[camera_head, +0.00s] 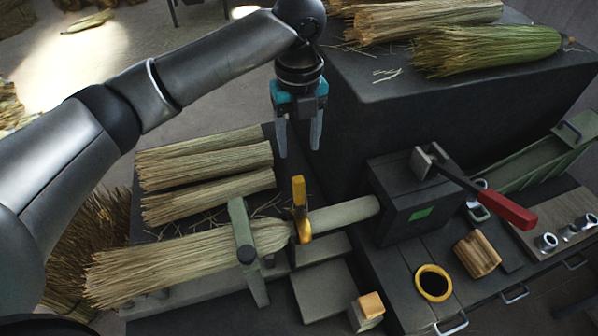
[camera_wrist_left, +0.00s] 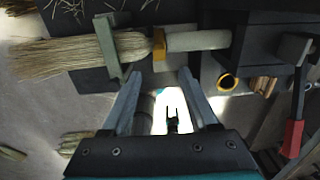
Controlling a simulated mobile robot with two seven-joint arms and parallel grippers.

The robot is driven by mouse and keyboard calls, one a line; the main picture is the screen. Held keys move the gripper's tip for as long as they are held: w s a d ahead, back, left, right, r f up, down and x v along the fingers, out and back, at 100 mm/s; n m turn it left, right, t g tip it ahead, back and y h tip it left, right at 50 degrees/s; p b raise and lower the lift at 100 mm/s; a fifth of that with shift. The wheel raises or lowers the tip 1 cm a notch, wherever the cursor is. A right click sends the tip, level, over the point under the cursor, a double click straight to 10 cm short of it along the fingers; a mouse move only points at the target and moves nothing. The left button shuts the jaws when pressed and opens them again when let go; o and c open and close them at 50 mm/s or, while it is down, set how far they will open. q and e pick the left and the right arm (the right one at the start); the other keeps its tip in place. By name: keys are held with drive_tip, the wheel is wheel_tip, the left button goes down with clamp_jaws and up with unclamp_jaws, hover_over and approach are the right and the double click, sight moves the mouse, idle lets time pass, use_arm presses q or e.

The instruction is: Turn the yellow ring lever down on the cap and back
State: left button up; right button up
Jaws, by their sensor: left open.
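The yellow ring lever (camera_head: 299,190) stands up from a yellow ring around the neck of a straw broom (camera_head: 190,262), where the straw meets a pale cylinder (camera_head: 345,214), perhaps the cap. In the left wrist view the yellow ring (camera_wrist_left: 159,47) shows beyond the fingertips, near the top centre. My left gripper (camera_head: 299,145) hangs with its fingers pointing down, open and empty, above the lever in the head picture and apart from it. It also shows open in the left wrist view (camera_wrist_left: 160,74). My right gripper is not in view.
A green-grey clamp (camera_head: 243,235) holds the broom left of the lever. A dark block (camera_head: 400,200) with a red-handled lever (camera_head: 505,208) stands to the right. Straw bundles (camera_head: 205,160) lie behind the broom. A yellow-rimmed cup (camera_head: 433,283) and a small wooden-topped block (camera_head: 368,308) stand in front.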

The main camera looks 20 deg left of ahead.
sight(299, 192)
use_arm(q)
drive_tip(key=f, duration=1.5)
drive_tip(key=shift+s, duration=0.25)
clamp_jaws()
idle(0.8)
